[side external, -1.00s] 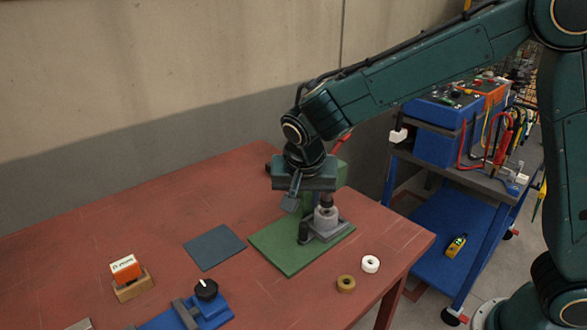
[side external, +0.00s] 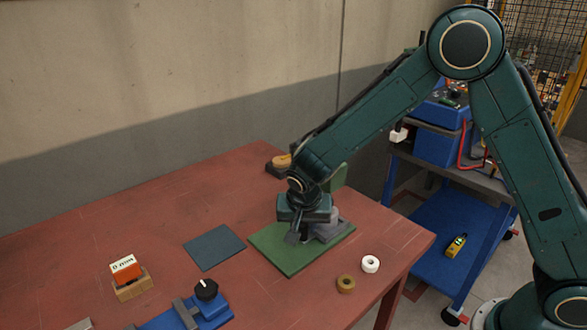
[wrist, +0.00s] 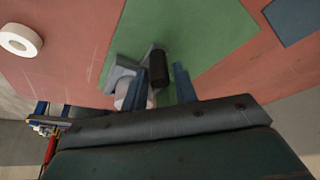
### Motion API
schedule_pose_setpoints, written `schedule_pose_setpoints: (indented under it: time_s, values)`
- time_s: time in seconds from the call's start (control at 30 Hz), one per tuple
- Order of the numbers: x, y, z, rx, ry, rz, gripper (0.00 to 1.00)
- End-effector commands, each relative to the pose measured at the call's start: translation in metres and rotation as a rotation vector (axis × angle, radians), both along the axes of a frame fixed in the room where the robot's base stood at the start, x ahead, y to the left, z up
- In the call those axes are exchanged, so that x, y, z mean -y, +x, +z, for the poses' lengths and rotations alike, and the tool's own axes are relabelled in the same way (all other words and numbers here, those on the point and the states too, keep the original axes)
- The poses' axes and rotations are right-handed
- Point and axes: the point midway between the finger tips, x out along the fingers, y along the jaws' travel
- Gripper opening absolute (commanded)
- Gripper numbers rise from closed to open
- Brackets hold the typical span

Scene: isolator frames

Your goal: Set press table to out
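The press stands on a green base plate (side external: 275,247), with its green body (side external: 338,178) partly behind my wrist. Its grey press table (side external: 333,231) sits on the plate and also shows in the wrist view (wrist: 116,76). The black upright handle (wrist: 158,67) of the table lies between the two blue-grey fingers of my gripper (wrist: 162,74), with a visible gap beside the right finger. In the side view my gripper (side external: 299,238) is low over the table's left end and hides the handle. A pale round part (wrist: 125,95) on the table is partly hidden by the left finger.
A blue trolley (side external: 440,245) stands beyond the table edge.

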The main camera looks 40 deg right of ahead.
Motion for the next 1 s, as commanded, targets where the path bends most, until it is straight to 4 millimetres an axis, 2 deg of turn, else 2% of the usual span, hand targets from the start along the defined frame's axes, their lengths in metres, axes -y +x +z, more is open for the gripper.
schedule_pose_setpoints:
  time_s: [0.13, 0.43, 0.6, 0.87, 1.0]
  values:
    - [0.002, 0.002, -0.006, -0.001, 0.0, 0.0, 0.28]
    - [0.002, 0.002, -0.007, 0.0, 0.001, 0.0, 0.28]
    - [0.002, 0.002, -0.007, -0.001, 0.001, 0.0, 0.0]
    - [-0.002, 0.002, -0.007, 0.0, 0.0, 0.001, 0.0]
    - [-0.018, 0.003, -0.007, 0.001, 0.001, 0.005, 0.0]
